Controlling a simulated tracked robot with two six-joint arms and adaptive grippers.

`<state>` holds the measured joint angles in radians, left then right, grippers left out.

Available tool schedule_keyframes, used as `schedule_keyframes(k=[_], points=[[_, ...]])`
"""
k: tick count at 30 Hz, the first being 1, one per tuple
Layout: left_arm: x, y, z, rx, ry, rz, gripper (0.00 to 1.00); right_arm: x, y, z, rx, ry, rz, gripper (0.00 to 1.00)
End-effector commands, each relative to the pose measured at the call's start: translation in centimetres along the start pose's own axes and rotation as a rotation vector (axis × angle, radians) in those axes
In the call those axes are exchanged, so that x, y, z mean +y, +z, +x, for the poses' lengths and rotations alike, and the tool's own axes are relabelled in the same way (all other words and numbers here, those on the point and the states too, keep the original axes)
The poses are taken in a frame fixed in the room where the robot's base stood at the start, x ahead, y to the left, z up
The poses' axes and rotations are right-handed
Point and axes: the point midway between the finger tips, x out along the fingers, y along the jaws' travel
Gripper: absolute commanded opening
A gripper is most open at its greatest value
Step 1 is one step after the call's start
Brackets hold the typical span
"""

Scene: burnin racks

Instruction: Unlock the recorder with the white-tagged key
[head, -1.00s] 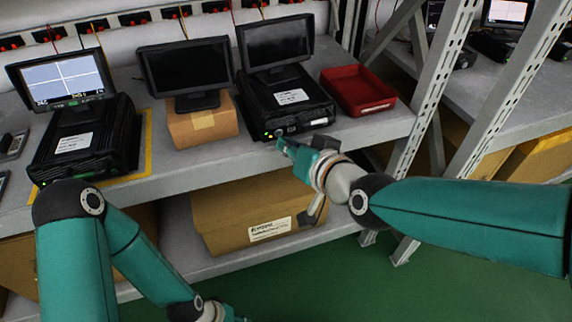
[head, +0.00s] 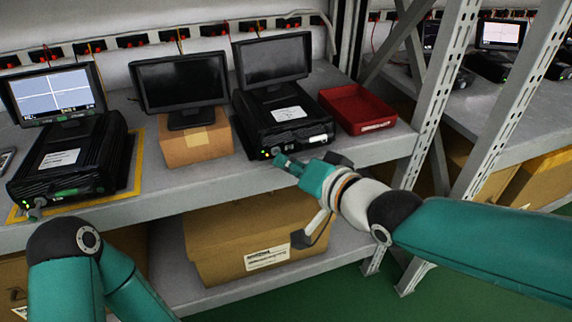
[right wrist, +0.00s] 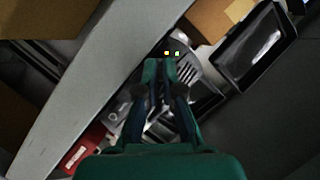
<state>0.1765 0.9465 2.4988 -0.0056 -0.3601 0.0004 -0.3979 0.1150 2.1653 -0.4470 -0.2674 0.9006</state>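A black recorder (head: 262,128) with a dark monitor (head: 272,62) on top stands on the shelf, its green light lit at the front left corner. A second recorder (head: 88,150) at the left carries a lit monitor (head: 55,95). My right gripper (head: 281,161) is at the front left corner of the dark-screened recorder and covers part of it. In the right wrist view the fingertips (right wrist: 160,68) are close together, near two small lights. I cannot see whether anything is between them. No white-tagged key can be made out.
A red tray (head: 355,108) sits right of the recorder, beside the rack's slotted upright (head: 440,90). A cardboard box (head: 195,143) under another dark monitor stands to its left. A large box (head: 240,235) lies on the shelf below.

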Motion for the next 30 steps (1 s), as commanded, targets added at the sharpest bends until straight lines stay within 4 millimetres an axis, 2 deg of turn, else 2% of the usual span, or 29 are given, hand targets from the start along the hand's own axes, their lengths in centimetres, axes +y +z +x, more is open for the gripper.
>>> schedule_keyframes(k=[5,6,10,23,26,30], points=[[0.0,0.0,0.0,0.000,0.000,0.000,0.40,0.5,0.1,0.0,-0.003,0.011,0.009,0.00],[0.0,0.0,0.0,0.000,0.000,0.000,0.40,0.5,0.1,0.0,-0.003,0.011,0.009,0.08],[0.0,0.0,0.0,0.000,0.000,0.000,0.40,0.4,0.1,0.0,-0.002,0.008,0.007,0.30],[0.0,0.0,-0.1,0.000,0.000,0.000,0.40,0.1,-0.1,-0.6,0.002,0.002,0.004,0.30],[0.0,0.0,-0.1,0.000,0.000,0.000,0.40,0.0,-0.1,-1.6,0.002,0.001,0.003,0.30],[0.0,0.0,-0.1,0.000,0.000,0.000,0.40,0.1,-0.1,-4.0,0.004,0.002,0.002,0.30]])
